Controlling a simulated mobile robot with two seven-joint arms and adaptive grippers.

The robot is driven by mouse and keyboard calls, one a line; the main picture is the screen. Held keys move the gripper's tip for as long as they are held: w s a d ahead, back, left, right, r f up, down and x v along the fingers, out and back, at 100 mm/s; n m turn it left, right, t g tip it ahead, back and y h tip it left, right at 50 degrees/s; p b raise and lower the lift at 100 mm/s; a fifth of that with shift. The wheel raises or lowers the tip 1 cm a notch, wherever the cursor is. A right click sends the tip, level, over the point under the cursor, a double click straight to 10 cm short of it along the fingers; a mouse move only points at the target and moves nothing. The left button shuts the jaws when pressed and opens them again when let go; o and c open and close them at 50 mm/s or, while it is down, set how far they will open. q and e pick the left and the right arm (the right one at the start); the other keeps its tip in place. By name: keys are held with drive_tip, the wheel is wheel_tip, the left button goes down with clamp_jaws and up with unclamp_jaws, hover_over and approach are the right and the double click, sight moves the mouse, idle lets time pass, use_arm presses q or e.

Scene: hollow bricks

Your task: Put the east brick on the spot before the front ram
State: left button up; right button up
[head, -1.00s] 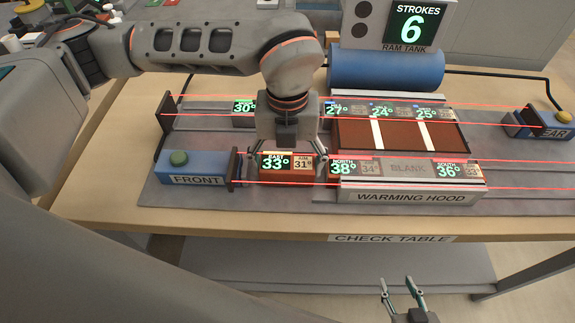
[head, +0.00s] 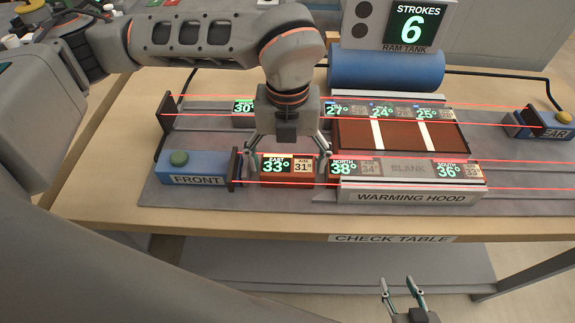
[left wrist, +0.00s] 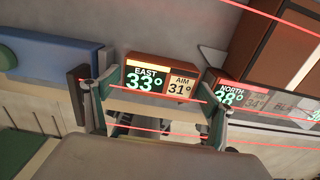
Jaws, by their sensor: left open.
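The east brick (head: 287,172), reddish brown with a display reading EAST 33° and AIM 31°, rests in the near lane just right of the front ram (head: 194,168). A small gap shows between it and the ram's dark plate (head: 234,168). My left gripper (head: 285,170) is open over the brick, one finger beyond each end. The left wrist view shows the brick (left wrist: 158,76) between the spread fingers (left wrist: 155,100), apart from both. My right gripper (head: 398,287) hangs low before the table, open and empty.
The warming hood (head: 412,197) and the north brick (head: 342,168) stand close right of my left gripper. Red beams run along both lanes. A blue ram tank (head: 386,67) stands behind. The rear ram (head: 545,126) is at far right.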

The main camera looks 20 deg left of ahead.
sight(288, 166)
use_arm(q)
wheel_tip(288, 166, up, 10)
drive_tip(key=shift+r, duration=0.15)
idle(0.7)
